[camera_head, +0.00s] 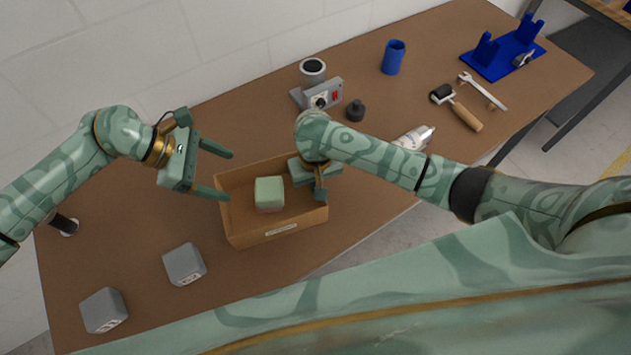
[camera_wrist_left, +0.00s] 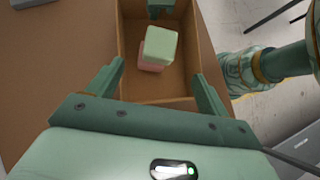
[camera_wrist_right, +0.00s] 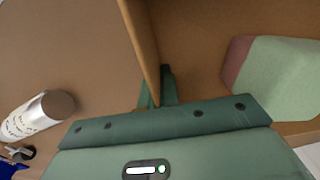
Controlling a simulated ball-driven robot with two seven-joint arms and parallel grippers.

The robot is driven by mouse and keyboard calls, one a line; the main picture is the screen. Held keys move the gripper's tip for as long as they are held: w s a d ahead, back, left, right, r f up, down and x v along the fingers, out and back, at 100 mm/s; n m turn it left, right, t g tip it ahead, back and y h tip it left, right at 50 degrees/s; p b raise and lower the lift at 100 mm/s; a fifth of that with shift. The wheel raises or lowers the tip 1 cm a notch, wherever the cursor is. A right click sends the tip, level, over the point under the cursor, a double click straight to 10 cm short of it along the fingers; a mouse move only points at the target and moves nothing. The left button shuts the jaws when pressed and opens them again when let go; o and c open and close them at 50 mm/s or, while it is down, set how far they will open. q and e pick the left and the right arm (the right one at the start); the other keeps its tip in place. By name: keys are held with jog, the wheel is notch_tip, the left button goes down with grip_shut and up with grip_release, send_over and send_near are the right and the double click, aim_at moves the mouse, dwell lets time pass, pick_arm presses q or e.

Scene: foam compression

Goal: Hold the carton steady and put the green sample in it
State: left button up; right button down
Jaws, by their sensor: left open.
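The carton (camera_head: 265,233) is an open brown box near the table's front edge. The green sample (camera_head: 269,190) is inside it, a pale green block with a pink part beneath; I cannot tell whether the pink is a separate piece. It also shows in the left wrist view (camera_wrist_left: 161,45) and the right wrist view (camera_wrist_right: 284,78). My left gripper (camera_head: 230,176) is open and empty, pointing over the carton's left side, apart from the sample. My right gripper (camera_wrist_right: 158,92) has its fingers close together on either side of the carton's right wall, and seems shut on it.
Two grey blocks (camera_head: 184,263) (camera_head: 103,310) lie to the left. Behind the carton stand a grey device (camera_head: 318,97), a black knob-like piece (camera_head: 355,110) and a blue cup (camera_head: 393,57). A bottle (camera_head: 414,138), roller (camera_head: 457,106), wrench (camera_head: 483,91) and blue rack (camera_head: 503,50) are to the right.

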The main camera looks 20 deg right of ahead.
dwell(0.3)
jog(key=c, duration=1.6)
grip_release()
jog(key=shift+o, duration=0.2)
notch_tip(320, 180, up, 11)
jog(key=shift+r, duration=0.45)
